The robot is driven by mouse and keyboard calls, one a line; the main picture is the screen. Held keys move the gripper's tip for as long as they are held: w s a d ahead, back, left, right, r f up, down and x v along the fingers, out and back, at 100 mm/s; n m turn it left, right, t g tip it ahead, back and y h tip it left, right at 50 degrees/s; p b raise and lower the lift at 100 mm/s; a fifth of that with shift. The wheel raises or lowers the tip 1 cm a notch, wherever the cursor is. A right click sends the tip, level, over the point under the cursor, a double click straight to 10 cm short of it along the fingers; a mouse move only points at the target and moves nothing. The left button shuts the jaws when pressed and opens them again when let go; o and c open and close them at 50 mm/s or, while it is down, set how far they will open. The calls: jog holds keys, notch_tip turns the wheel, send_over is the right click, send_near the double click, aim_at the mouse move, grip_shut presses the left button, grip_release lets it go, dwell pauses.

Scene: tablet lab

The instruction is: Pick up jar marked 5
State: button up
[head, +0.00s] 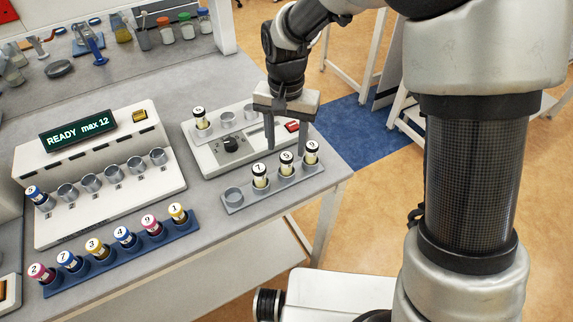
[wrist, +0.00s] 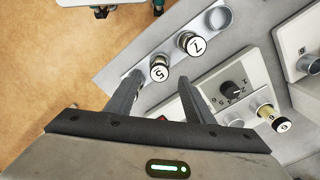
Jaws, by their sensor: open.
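The jar marked 5 (head: 286,162) has a white top with a black rim and stands upright in a small grey rack (head: 236,209). In the head view it stands between a jar marked 7 (head: 260,176) and another black-rimmed jar (head: 311,152) whose mark is hard to read. My gripper (head: 285,148) is open and empty, fingers pointing down, above and behind the rack. In the wrist view, the jar marked 5 (wrist: 159,70) shows between and just beyond the fingertips (wrist: 158,83), apart from them.
Behind the rack is a white device with a dial (head: 231,145) and a jar (head: 200,124) in its left holder. A blue rack (head: 189,228) of several jars lies left, before the READY machine (head: 98,210). The grey rack's left holder (head: 234,195) is empty.

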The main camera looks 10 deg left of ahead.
aim_at(286, 156)
notch_tip(286, 156, down, 5)
jog(key=shift+s+f, duration=0.1)
jog(key=shift+s, duration=0.05)
jog(key=shift+c, duration=0.2)
jog(key=c, duration=1.1)
